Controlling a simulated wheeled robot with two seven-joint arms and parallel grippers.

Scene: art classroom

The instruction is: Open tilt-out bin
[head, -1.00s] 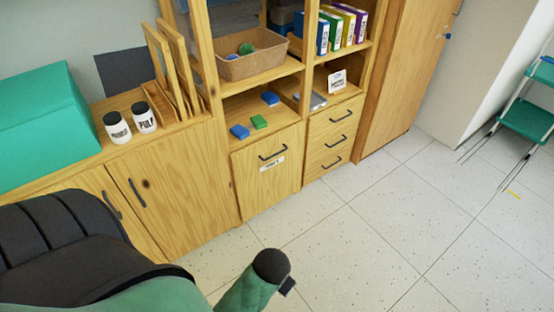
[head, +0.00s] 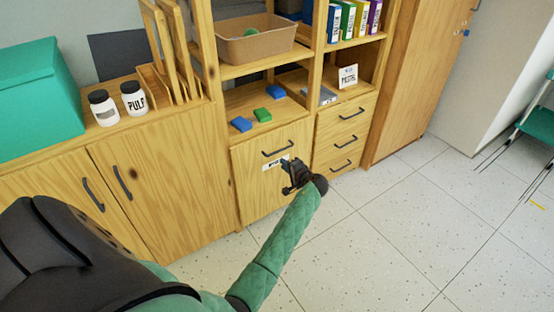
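The tilt-out bin (head: 265,190) is the wooden front below the open shelf. It has a dark bar handle (head: 278,149) near its top edge and a white label under it. The front stands flush with the cabinet, closed.
Three drawers (head: 341,145) stand right of the bin, and cupboard doors (head: 165,185) left of it. A cardboard-coloured box (head: 255,42) sits higher. The tiled floor (head: 390,230) ahead is clear.

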